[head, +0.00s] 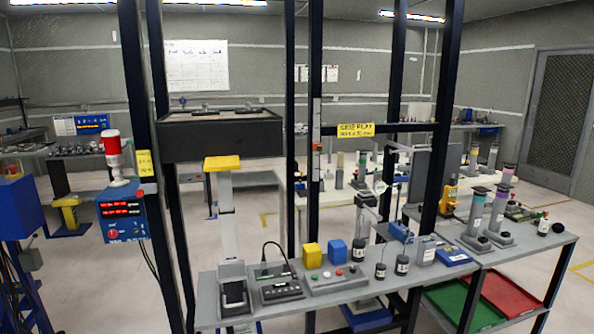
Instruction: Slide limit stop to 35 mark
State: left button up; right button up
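A pale vertical strip (317,112) is fixed to a dark upright post near the middle of the head view. A small orange and white piece (318,147) sits at the strip's lower part; it looks like the limit stop, but it is too small to be sure. Any marks or numbers on the strip, including a 35, cannot be read. Neither of my grippers shows in this view, and nothing is seen touching the orange piece.
A grey workbench (210,300) holds a control box (275,285), a yellow block (311,254), a blue block (337,250) and several jars and cylinders. Dark posts stand in front. A yellow sign (355,130) hangs on the crossbar. Open floor (110,290) lies at the left.

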aim_at(317, 147)
jog(key=k, duration=0.55)
jog(key=z, duration=1.15)
jog(key=i, duration=2.55)
jog(key=u, duration=1.1)
jog(key=i, duration=0.2)
jog(key=u, duration=0.1)
